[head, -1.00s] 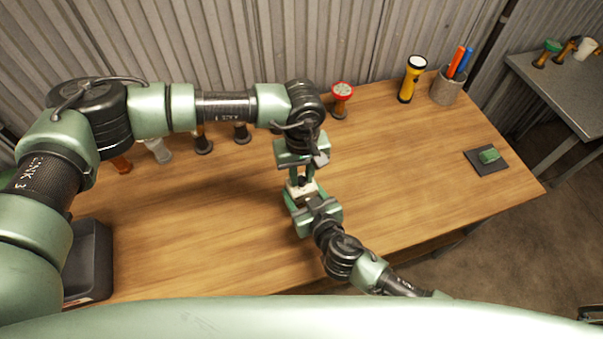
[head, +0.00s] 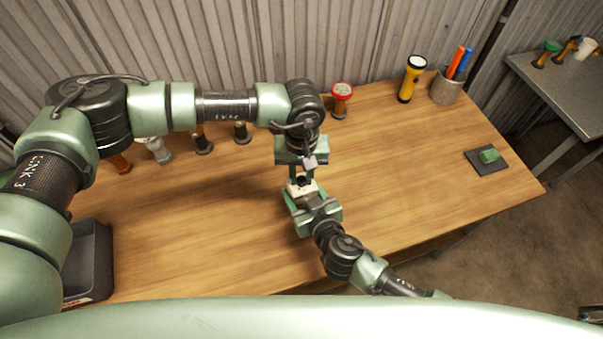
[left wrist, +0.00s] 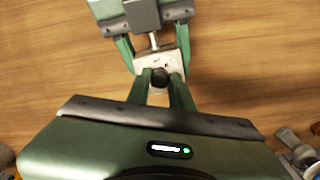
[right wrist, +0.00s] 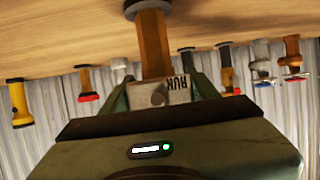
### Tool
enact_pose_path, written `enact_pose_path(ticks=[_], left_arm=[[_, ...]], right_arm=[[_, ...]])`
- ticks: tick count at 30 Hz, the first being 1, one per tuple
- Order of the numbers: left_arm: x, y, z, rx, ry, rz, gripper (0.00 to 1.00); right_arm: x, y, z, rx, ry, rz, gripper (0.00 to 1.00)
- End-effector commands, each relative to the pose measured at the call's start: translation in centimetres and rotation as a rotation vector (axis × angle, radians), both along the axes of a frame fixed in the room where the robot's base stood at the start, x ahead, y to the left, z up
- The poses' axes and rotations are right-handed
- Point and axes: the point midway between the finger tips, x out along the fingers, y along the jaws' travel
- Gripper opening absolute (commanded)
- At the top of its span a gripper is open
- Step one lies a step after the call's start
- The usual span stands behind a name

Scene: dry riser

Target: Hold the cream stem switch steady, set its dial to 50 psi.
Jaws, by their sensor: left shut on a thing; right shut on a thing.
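The cream stem switch (head: 303,188) stands near the middle of the bench. In the right wrist view its cream head (right wrist: 165,95), marked RUN, sits on a brown stem (right wrist: 153,45) with a dark round foot on the tabletop. My right gripper (head: 306,197) is shut on the head from the front. My left gripper (head: 301,178) comes down from above and is shut on the black dial knob (left wrist: 160,78), which shows between its fingertips in the left wrist view. The dial's scale and its setting cannot be read.
A red-topped stem piece (head: 342,100), a yellow flashlight (head: 411,78) and a pen cup (head: 446,88) stand along the back. Several more stem pieces stand behind my left arm. A green piece on a dark pad (head: 488,168) lies right; a dark tray (head: 98,262) lies left.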

Motion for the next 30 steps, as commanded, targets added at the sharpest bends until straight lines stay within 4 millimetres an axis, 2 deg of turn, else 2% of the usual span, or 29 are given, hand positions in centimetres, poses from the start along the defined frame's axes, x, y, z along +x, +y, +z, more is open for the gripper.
enact_pose_path(ticks=[1, 3, 12, 16, 30], left_arm=[[0.2, 0.1, 0.1, 0.001, -0.005, 0.001, 0.27], [0.2, 0.1, 0.1, 0.001, -0.005, 0.002, 0.44], [0.1, 0.0, 0.1, 0.000, -0.002, 0.001, 0.44], [0.1, 0.0, 1.0, 0.000, -0.003, 0.001, 0.44], [0.1, 0.0, 10.0, 0.000, -0.004, 0.001, 0.44]], right_arm=[[-0.1, 0.0, -0.1, -0.001, 0.003, 0.000, 0.00], [-0.1, 0.0, -0.1, -0.001, 0.003, 0.000, 0.00], [-0.1, 0.0, -0.1, -0.001, 0.003, 0.000, 0.00], [-0.1, 0.0, -0.1, -0.001, 0.003, 0.000, 0.00], [-0.1, 0.0, -0.1, 0.000, 0.002, 0.001, 0.00]])
